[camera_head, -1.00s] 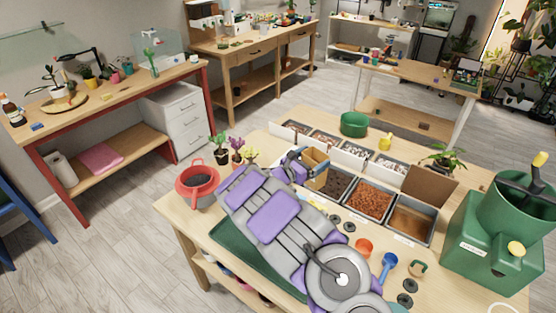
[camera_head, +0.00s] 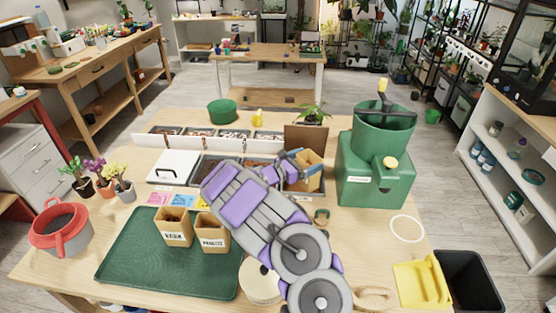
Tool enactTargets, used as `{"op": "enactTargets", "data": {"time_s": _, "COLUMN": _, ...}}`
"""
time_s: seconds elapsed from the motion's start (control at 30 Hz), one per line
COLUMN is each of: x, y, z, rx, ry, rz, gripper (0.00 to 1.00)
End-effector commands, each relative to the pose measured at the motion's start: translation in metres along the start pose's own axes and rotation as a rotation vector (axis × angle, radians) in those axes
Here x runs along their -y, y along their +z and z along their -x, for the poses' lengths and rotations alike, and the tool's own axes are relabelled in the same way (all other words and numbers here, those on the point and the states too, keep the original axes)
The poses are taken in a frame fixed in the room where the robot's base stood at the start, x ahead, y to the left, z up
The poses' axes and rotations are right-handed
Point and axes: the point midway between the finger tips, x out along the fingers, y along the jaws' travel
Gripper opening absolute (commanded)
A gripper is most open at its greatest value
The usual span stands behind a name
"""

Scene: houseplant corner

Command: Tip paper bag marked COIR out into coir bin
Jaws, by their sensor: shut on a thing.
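My gripper (camera_head: 288,166) is shut on a tan paper bag (camera_head: 311,180). In that row a middle bin (camera_head: 205,169) and a bin with reddish-brown fill (camera_head: 255,172) show in part. The rightmost bin is mostly hidden behind my arm and the bag. No bin label is legible, so I cannot tell which is the coir bin.
Two labelled paper bags (camera_head: 174,228) (camera_head: 213,234) stand on the green tray (camera_head: 125,262). A white lidded box (camera_head: 172,167) is left of the bins. A brown panel (camera_head: 305,138) stands behind the held bag. A green machine (camera_head: 375,175) is close on the right, a red pot (camera_head: 62,232) far left.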

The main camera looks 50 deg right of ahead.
Motion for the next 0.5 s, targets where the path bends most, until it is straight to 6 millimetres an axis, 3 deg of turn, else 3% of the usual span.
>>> {"op": "enactTargets", "data": {"time_s": 0.1, "x": 0.0113, "y": -0.0051, "z": -0.0128, "rx": 0.001, "ry": -0.027, "rz": 0.001, "gripper": 0.5}}
{"op": "enactTargets", "data": {"time_s": 0.27, "x": 0.0155, "y": -0.005, "z": -0.0169, "rx": 0.0, "ry": -0.038, "rz": 0.046, "gripper": 0.5}}
{"op": "enactTargets", "data": {"time_s": 0.5, "x": 0.0155, "y": -0.0011, "z": -0.0163, "rx": -0.005, "ry": -0.039, "rz": 0.3, "gripper": 0.5}}
